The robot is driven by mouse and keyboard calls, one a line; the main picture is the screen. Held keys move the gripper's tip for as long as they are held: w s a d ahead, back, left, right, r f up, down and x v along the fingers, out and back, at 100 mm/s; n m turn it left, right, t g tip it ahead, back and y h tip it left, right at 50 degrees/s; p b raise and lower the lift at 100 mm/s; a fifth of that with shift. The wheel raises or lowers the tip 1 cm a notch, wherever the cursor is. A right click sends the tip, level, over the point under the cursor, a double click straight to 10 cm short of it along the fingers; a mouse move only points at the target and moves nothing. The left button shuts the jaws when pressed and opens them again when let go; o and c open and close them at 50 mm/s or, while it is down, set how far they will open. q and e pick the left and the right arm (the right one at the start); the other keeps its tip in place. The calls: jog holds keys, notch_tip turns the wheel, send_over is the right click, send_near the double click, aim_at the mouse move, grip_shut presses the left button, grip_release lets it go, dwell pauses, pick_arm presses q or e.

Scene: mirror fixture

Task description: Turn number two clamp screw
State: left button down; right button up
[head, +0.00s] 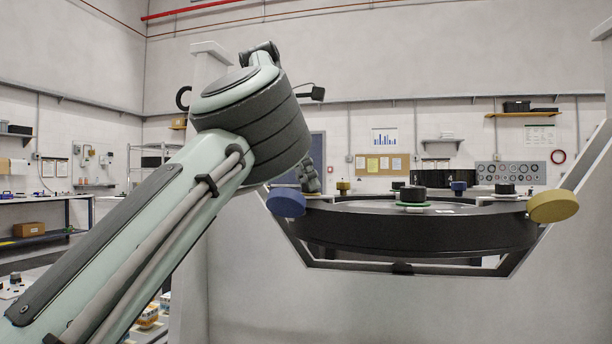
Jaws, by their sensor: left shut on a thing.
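The mirror fixture is a wide black ring (405,231) in a white frame, right of centre. Clamp screws stand around its top: a large black knob (412,194) at the near middle, another black knob (505,189) at right, a blue knob (459,187) and an olive knob (343,187) behind. I cannot read which is number two. My left gripper (311,188) points down at the ring's left edge. It is shut on a clamp screw there, which the fingers mostly hide. My right gripper is out of view.
A blue disc (286,202) sticks out at the frame's left corner, close to my left gripper, and a yellow disc (553,206) at the right corner. A white post (209,70) stands behind my left arm. Benches and shelves line the far walls.

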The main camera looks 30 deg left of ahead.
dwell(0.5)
pick_arm(q)
jog(key=c, duration=1.2)
grip_release()
